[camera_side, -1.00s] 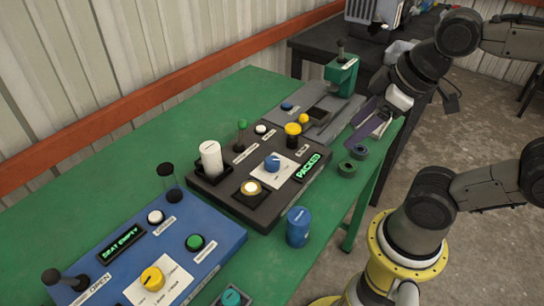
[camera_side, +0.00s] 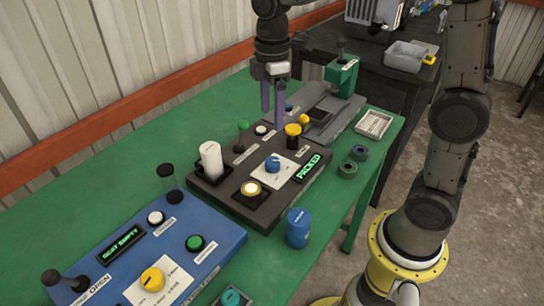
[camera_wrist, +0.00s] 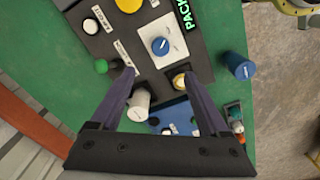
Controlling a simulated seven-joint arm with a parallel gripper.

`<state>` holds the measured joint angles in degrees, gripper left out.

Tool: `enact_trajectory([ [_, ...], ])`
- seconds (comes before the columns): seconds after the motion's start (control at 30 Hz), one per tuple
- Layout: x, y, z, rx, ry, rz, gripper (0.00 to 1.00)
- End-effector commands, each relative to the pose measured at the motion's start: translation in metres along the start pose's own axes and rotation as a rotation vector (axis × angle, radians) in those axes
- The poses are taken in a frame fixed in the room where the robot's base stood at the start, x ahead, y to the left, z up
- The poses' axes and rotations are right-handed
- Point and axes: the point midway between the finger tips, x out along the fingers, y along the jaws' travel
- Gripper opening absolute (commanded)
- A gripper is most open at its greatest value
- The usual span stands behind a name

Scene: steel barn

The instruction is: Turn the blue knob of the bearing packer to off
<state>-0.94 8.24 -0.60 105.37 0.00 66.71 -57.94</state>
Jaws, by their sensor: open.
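The bearing packer is a dark panel (camera_side: 225,190) on the green table, with a lit display (camera_side: 307,167) reading PACKED. Its blue knob (camera_side: 272,163) sits on a white label plate near the panel's middle. In the wrist view the blue knob (camera_wrist: 160,46) shows ahead of the fingertips, its pointer mark too small to read against the label. My gripper (camera_side: 272,110) points down above the panel's far side, behind the blue knob, apart from it. In the wrist view my gripper (camera_wrist: 130,75) is open, its purple fingers spread with nothing held between them.
A white cylinder (camera_side: 211,160), a green-topped lever (camera_side: 241,135) and a yellow knob (camera_side: 293,135) stand on the packer. A blue panel (camera_side: 215,235) lies nearer. A metal tray (camera_side: 374,124) is beyond.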

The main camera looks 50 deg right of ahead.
Motion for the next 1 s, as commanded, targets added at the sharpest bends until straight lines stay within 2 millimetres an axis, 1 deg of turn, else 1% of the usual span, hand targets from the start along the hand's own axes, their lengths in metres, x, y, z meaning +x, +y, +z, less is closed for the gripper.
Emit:
enact_trajectory([
  [0.17, 0.016, -0.001, 0.0, 0.0, -0.005, -0.008, 0.79],
  [0.27, 0.032, -0.002, 0.001, 0.001, -0.006, -0.009, 0.79],
  [0.5, 0.08, -0.002, 0.001, 0.001, -0.006, -0.01, 0.79],
  [0.7, 0.115, -0.002, 0.001, 0.002, -0.006, -0.009, 0.79],
  [0.83, 0.13, -0.001, 0.001, 0.002, -0.004, -0.006, 0.79],
  [1.0, 0.138, -0.001, 0.001, 0.002, -0.003, -0.005, 0.79],
])
